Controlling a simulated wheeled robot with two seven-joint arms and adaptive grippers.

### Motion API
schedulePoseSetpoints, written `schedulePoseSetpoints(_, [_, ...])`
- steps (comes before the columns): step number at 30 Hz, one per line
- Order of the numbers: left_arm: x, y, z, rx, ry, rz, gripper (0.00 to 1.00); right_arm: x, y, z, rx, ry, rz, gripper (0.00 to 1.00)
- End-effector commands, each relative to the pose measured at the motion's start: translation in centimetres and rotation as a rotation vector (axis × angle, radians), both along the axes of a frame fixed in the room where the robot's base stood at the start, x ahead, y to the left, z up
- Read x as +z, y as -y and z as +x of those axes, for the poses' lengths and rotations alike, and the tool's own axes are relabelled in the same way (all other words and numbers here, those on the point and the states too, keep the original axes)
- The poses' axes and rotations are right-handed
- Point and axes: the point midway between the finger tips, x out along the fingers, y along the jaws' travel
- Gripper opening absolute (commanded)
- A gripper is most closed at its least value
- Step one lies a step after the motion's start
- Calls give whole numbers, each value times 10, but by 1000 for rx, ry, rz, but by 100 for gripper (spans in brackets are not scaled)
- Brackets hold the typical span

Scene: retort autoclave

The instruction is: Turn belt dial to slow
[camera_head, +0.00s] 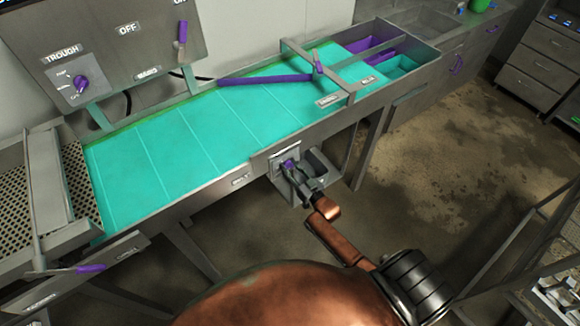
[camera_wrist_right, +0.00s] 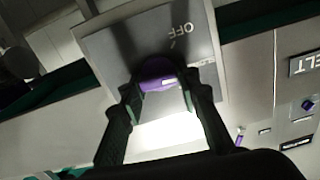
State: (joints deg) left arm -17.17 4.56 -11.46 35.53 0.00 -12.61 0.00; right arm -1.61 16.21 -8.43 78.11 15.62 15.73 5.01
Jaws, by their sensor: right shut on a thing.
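The belt dial is a purple knob (camera_head: 288,164) on a grey plate (camera_head: 279,172) at the front side of the conveyor. In the right wrist view, the knob (camera_wrist_right: 158,85) sits between the dark fingers of my right gripper (camera_wrist_right: 163,80), which are shut on it. A pale mark shows on the knob. The word OFF is readable on the plate above it; other markings are hidden or in shadow, so I cannot tell the setting. In the head view, my right gripper (camera_head: 292,174) reaches the dial from below right. My left gripper is not in view.
The turquoise belt (camera_head: 180,145) runs behind the dial, with a purple bar (camera_head: 265,79) across it. A grey box (camera_head: 318,165) juts out beside the dial. A separate trough dial (camera_head: 81,85) is on the back panel. A purple-handled lever (camera_head: 90,268) sticks out front left. Open floor lies right.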

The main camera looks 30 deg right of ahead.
Motion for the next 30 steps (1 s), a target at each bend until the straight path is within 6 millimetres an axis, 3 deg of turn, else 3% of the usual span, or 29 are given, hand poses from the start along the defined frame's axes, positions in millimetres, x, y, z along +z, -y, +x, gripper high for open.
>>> schedulePoseSetpoints(14, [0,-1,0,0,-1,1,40,0,0,0,-1,-1,13,6])
schedulePoseSetpoints(15, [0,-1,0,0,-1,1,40,0,0,0,-1,-1,13,32])
schedulePoseSetpoints(22, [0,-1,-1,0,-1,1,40,0,0,0,0,-1,13,48])
schedulePoseSetpoints(30, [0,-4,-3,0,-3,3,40,0,0,-1,0,-1,12,48])
